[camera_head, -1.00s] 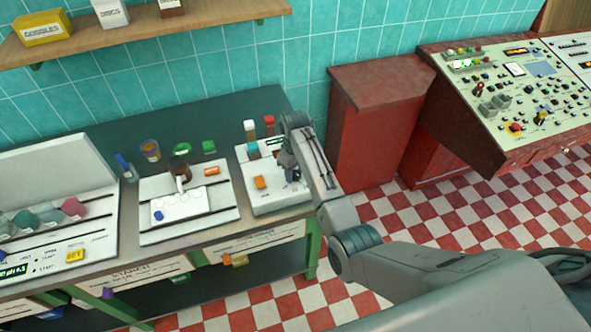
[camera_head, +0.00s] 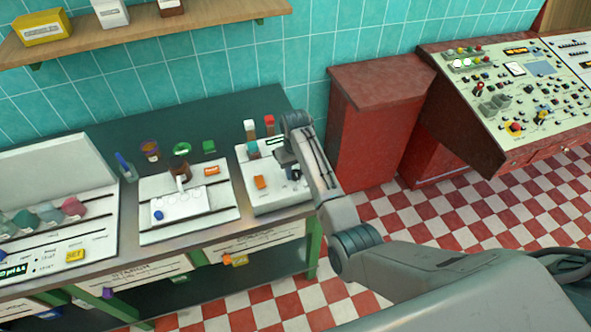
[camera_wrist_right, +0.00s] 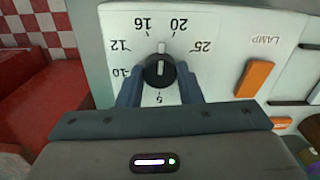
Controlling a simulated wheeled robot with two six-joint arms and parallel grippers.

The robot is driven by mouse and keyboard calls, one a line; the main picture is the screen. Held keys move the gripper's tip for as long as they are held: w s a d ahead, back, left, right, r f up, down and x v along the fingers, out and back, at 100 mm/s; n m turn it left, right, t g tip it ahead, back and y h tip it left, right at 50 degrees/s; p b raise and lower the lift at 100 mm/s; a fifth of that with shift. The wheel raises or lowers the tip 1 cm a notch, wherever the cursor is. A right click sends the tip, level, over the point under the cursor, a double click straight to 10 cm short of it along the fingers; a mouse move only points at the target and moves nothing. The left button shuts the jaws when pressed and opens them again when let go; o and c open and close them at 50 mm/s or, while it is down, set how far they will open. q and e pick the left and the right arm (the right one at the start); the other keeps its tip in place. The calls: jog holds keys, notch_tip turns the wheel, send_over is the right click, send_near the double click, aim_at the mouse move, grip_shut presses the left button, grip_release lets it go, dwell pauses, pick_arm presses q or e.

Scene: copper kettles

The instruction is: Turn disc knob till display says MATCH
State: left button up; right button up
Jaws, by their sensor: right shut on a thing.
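The disc knob (camera_wrist_right: 160,71) is round and black with a pale pointer line. It sits on a white panel (camera_wrist_right: 215,55) whose printed scale of numbers appears upside down in the right wrist view. The pointer line runs nearly vertical, towards the gap between 16 and 20. My right gripper (camera_wrist_right: 160,84) is shut on the knob, one blue-grey finger on each side. In the head view my right gripper (camera_head: 293,172) is over the white instrument (camera_head: 275,203) at the bench's right end and hides the knob. My left gripper is out of view.
An orange lamp switch (camera_wrist_right: 255,79) is close beside the knob. Capped vials (camera_head: 269,125) stand behind the instrument. Another white unit (camera_head: 215,212) is to its left. A red cabinet (camera_head: 375,130) and a control console (camera_head: 510,95) stand to the right.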

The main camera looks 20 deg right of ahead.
jog(key=shift+m, duration=1.6)
jog(key=o, duration=1)
jog(key=shift+c, duration=0.2)
jog(key=shift+r, duration=0.15)
